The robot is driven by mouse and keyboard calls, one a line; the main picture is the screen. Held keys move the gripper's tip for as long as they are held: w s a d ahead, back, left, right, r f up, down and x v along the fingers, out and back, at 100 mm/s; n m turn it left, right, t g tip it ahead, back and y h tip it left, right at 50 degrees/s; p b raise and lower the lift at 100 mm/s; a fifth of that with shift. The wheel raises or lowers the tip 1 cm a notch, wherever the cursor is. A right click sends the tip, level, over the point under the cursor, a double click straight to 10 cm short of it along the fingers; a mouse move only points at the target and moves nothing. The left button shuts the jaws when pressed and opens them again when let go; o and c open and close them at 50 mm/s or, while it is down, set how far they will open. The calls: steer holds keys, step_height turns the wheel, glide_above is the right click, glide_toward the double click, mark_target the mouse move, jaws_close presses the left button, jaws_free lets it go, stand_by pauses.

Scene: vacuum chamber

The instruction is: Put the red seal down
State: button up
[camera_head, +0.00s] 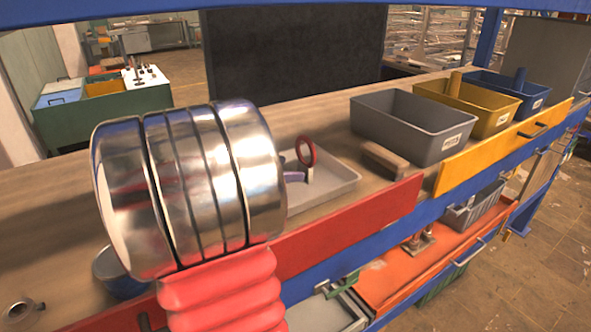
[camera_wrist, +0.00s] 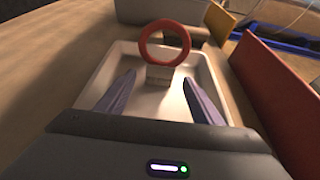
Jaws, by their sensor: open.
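The red seal (camera_wrist: 144,43) is a ring standing upright in the wrist view, ahead of my fingertips. A small pale block (camera_wrist: 158,74) shows just below it; I cannot tell whether the two are joined. My gripper (camera_wrist: 160,82) is open, its two purple fingers apart with nothing between them. Both are over the pale shallow tray (camera_wrist: 104,70). In the head view the red seal (camera_head: 314,152) shows at the tray (camera_head: 335,190), with a purple finger of my gripper (camera_head: 298,177) beside it. My arm hides the tray's left part.
A brown block (camera_head: 385,160) lies right of the tray. Grey (camera_head: 413,138), yellow (camera_head: 485,120) and blue (camera_head: 530,97) bins stand farther right. A red panel (camera_head: 350,225) and a yellow panel (camera_head: 500,145) edge the bench front. Bare bench lies behind the tray.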

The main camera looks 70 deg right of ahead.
steer(key=shift+v, duration=2.5)
